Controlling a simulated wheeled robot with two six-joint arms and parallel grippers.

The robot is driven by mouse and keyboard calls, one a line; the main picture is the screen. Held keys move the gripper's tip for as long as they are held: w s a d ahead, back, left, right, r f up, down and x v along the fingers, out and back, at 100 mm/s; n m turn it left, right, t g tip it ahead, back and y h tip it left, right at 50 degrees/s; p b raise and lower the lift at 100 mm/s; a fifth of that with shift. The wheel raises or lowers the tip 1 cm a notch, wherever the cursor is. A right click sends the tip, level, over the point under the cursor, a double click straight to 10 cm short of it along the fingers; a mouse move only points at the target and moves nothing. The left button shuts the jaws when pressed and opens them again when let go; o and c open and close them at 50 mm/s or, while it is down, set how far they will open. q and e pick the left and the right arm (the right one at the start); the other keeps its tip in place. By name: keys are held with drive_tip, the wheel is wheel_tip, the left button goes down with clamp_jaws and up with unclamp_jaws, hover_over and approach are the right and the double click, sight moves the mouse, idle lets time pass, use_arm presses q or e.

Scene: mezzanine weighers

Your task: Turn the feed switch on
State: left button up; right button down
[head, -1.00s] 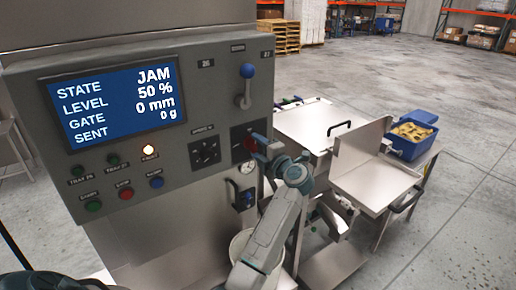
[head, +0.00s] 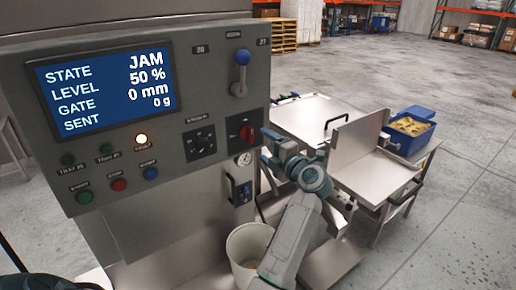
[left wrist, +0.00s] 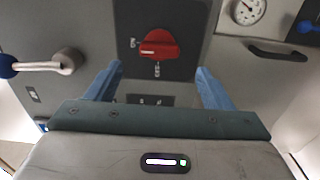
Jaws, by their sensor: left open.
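The red rotary switch (head: 247,133) sits on a dark square plate at the right end of the grey control panel (head: 150,205). In the left wrist view the red switch (left wrist: 158,44) lies ahead, with its grip lengthwise across the picture and small pale marks at its left and below it. The marks are too small to read. My left gripper (head: 268,145) is open and empty, just right of the switch and apart from it. In the left wrist view its blue fingers (left wrist: 160,68) stand either side of the switch's line. My right gripper is not in view.
A blue-knobbed lever (head: 241,72) and a black selector (head: 199,142) flank the switch. A gauge (head: 244,159) and white bucket (head: 241,240) are below. Steel trays (head: 375,178) stand right.

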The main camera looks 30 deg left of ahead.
use_arm(q)
drive_tip(key=b+v, duration=0.1)
drive_tip(key=v, duration=0.3)
drive_tip(key=shift+s+d, duration=0.1)
drive_tip(key=shift+d, duration=0.05)
